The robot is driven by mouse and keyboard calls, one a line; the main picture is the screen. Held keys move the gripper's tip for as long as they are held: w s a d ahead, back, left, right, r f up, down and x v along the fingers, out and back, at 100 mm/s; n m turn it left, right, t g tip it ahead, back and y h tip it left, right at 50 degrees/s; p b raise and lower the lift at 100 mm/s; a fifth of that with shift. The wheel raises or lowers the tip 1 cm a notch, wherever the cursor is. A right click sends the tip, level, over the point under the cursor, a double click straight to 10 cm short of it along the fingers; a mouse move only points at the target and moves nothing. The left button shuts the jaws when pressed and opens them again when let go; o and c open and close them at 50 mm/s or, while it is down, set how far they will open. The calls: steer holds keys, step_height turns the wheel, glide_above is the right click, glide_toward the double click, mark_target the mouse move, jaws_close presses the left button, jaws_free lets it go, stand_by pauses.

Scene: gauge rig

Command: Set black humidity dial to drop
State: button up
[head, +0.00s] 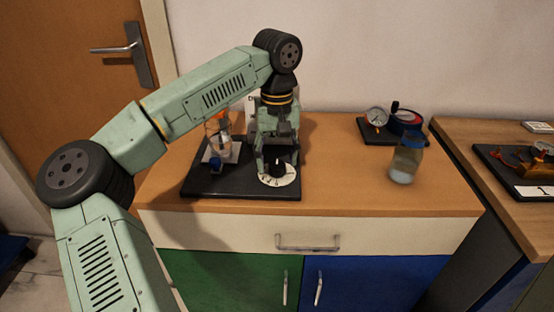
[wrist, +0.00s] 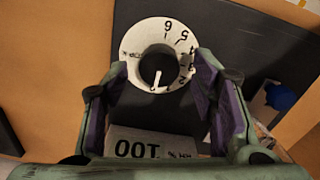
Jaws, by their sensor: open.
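The black humidity dial knob (head: 278,168) sits on a round white scale disc (head: 278,181) at the front right of a black base plate. In the wrist view the knob (wrist: 160,72) has a white mark on its lower side, pointing down in the picture. The scale disc (wrist: 143,36) carries numbers along its top and right, and small unreadable marking at its left. My gripper (wrist: 160,68) is open, with one finger on each side of the knob and visible gaps between. In the head view my gripper (head: 276,160) points down over the dial.
The black base plate (head: 215,188) also holds a bottle with an orange part (head: 218,130). A blue-capped jar (head: 407,160) and a gauge (head: 376,117) stand to the right on the wooden top. The top's front middle is clear.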

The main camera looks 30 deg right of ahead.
steer(key=shift+f, duration=0.85)
steer(key=shift+c, duration=0.2)
steer(key=c, duration=1.1)
